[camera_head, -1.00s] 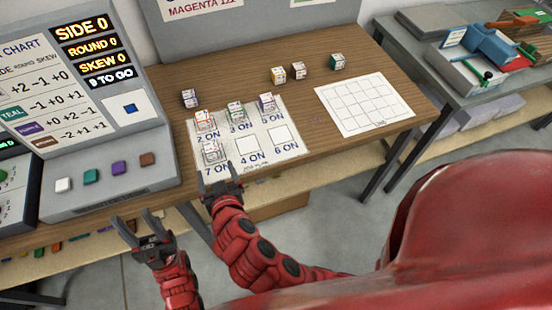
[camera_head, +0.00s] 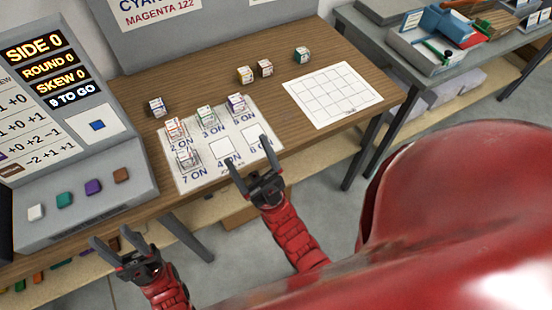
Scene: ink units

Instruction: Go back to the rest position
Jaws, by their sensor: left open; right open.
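My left gripper (camera_head: 114,246) is open and empty, low at the left, in front of the table's front edge. My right gripper (camera_head: 249,160) is open with nothing between its fingers. Its fingertips overlap the lower right part of the white numbered sheet (camera_head: 207,182) in the picture; I cannot tell its height above it. Small ink cubes stand on the sheet: an orange-marked one (camera_head: 175,127), a green-marked one (camera_head: 206,116), a purple-marked one (camera_head: 236,104) and another at the lower left (camera_head: 187,159).
Loose cubes stand behind the sheet: dark (camera_head: 156,107), yellow (camera_head: 245,74), brown (camera_head: 264,68) and green (camera_head: 302,55). A white grid sheet (camera_head: 332,95) lies at the right. A grey console (camera_head: 75,170) with coloured buttons fills the left. A second table (camera_head: 458,80) holds trays.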

